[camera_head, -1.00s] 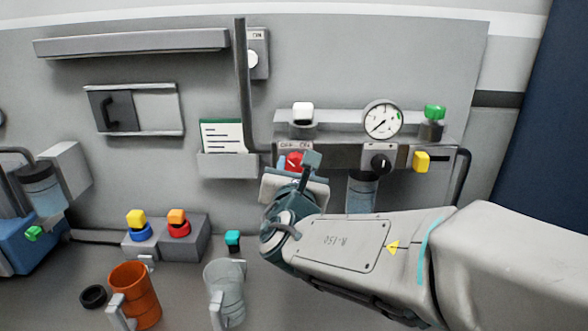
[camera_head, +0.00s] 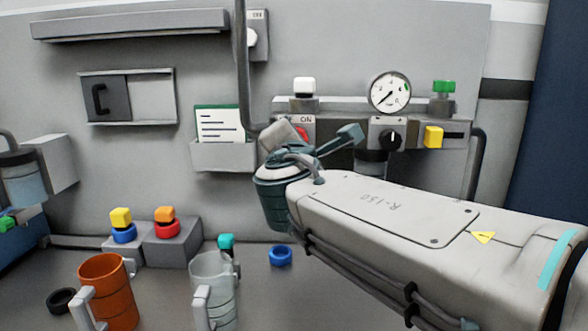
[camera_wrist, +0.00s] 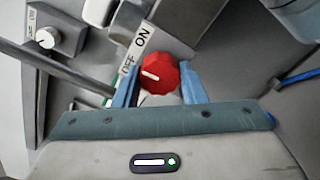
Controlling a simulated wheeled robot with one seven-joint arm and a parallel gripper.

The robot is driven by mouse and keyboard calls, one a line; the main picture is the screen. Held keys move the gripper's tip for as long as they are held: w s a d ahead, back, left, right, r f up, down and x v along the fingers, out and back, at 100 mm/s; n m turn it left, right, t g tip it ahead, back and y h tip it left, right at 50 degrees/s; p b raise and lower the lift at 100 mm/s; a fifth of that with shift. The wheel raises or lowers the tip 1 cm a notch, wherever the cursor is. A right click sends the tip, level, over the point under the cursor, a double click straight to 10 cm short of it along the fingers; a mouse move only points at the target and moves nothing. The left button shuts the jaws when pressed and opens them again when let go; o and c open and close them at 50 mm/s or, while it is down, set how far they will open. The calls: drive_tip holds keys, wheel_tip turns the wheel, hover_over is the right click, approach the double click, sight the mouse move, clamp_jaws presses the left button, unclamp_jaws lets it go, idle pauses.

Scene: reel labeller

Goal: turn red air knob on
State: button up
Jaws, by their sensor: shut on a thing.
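The red air knob (camera_wrist: 159,74) sits between the two blue fingers of my gripper (camera_wrist: 158,86) in the wrist view, and the gripper is shut on it. A white line on the knob's face lies nearly level in that view. A white label (camera_wrist: 136,54) beside the knob reads OFF and ON. In the head view, only a small part of the red knob (camera_head: 305,133) shows under the ON mark. My wrist and arm hide the rest of it and the fingertips there.
Right of the red knob are a round gauge (camera_head: 390,92), a black knob (camera_head: 391,139) and a yellow block (camera_head: 433,137). A grey upright pipe (camera_head: 241,70) runs close on the left. An orange mug (camera_head: 107,290) and a clear mug (camera_head: 213,285) stand below.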

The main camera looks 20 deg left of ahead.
drive_tip(key=m+b, duration=0.9)
drive_tip(key=b, duration=0.1)
drive_tip(key=shift+m, duration=0.3)
drive_tip(key=o, duration=1)
drive_tip(key=shift+s+b, duration=0.1)
drive_tip(key=shift+b, duration=0.2)
